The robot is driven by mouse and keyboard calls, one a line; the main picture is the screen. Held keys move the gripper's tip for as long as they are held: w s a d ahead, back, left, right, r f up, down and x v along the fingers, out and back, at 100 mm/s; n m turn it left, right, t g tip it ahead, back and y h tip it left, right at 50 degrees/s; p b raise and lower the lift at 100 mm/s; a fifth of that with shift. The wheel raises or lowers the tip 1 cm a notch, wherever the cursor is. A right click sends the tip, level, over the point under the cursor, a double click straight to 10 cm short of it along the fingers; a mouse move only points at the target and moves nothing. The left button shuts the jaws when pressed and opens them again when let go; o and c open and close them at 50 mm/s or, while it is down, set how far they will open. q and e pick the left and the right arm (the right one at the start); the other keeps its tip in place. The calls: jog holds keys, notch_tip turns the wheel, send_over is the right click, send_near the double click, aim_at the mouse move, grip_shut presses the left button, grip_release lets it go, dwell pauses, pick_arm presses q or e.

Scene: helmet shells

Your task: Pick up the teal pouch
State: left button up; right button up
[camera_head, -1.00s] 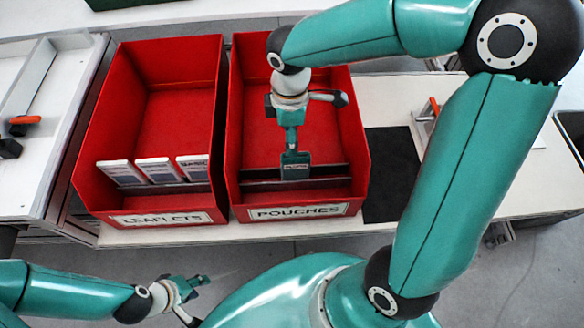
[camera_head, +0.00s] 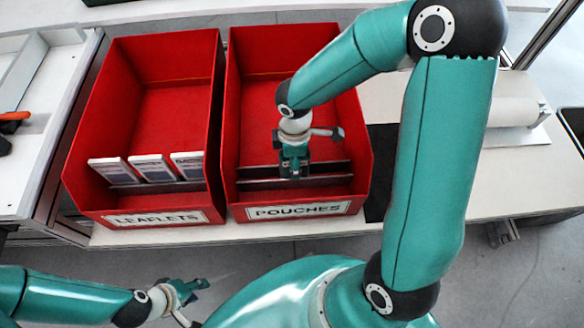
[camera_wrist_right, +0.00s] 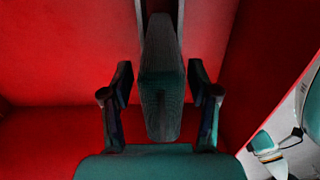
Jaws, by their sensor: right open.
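The teal pouch (camera_wrist_right: 160,85) stands upright in the right wrist view, dark and narrow, between the two fingers of my right gripper. A gap shows on each side, so the fingers are apart and not closed on it. In the head view my right gripper (camera_head: 293,166) is down inside the red POUCHES bin (camera_head: 345,185), near its front, and hides most of the pouch. My left gripper (camera_head: 188,289) is low at the left, in front of the bench and away from the bins; its fingers are too small to judge.
A red LEAFLETS bin (camera_head: 125,95) with several white leaflet packs (camera_head: 153,169) stands directly left of the POUCHES bin. Dark dividers (camera_head: 325,169) cross the POUCHES bin near its front. A white roll (camera_head: 515,112) lies on the bench at the right. A pale tray (camera_head: 62,75) is at the far left.

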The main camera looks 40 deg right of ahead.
grip_shut()
dwell(0.3)
jog(key=shift+r, duration=0.1)
